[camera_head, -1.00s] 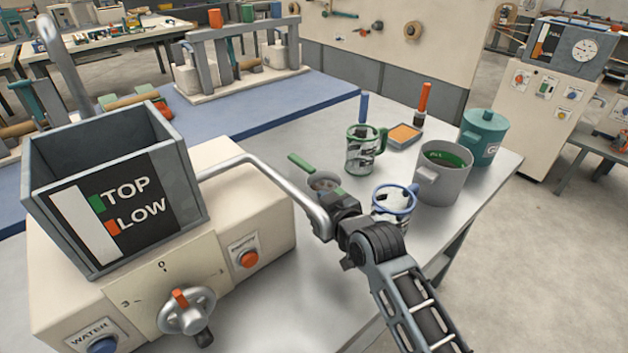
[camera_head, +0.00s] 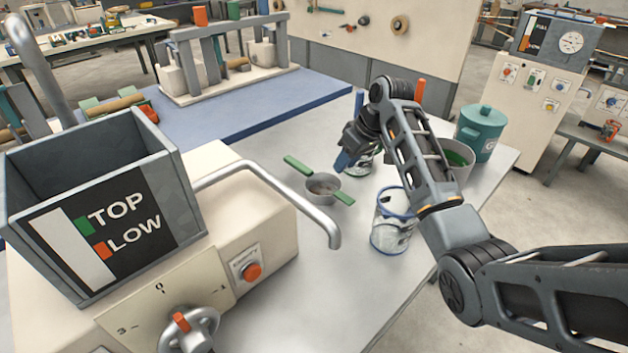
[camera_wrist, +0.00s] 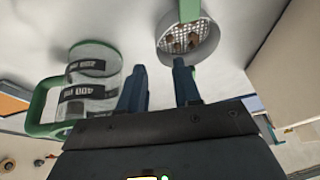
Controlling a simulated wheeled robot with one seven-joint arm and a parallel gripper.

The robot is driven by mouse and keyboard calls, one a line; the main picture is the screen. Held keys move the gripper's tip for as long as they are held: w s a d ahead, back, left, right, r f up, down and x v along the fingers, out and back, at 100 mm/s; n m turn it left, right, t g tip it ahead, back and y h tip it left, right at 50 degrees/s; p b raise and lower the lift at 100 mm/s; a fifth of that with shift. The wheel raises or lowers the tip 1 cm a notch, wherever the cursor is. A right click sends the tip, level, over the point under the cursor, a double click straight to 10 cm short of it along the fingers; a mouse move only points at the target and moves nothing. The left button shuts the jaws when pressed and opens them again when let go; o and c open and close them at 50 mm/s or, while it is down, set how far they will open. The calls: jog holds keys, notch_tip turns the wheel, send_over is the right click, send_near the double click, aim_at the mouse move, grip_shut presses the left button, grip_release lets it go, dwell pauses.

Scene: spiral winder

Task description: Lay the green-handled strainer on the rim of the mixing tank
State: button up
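The green-handled strainer (camera_head: 322,188) lies on the grey table right of the spout, with one green handle at the upper left and one at the lower right. It also shows in the wrist view (camera_wrist: 202,40), its bowl beyond my fingertips. The open grey tank (camera_head: 28,222) marked TOP and LOW sits on the cream machine at left; I take it as the mixing tank. My gripper (camera_head: 350,158) points down right of the strainer. In the wrist view my gripper (camera_wrist: 158,88) is open and empty, with the near green handle by the right finger.
A glass jug with a green handle (camera_wrist: 92,80) stands left of my fingers in the wrist view. A blue-rimmed glass jar (camera_head: 391,226) stands at the table's front. The curved metal spout (camera_head: 318,210) is between tank and strainer. A teal pot (camera_head: 480,132) stands at right.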

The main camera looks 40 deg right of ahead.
aim_at(316, 182)
jog(key=x, duration=0.6)
jog(key=shift+w+f+p, duration=0.2)
jog(key=shift+w+p, duration=0.1)
jog(key=shift+w, duration=0.1)
jog(key=shift+c, duration=0.2)
grip_shut()
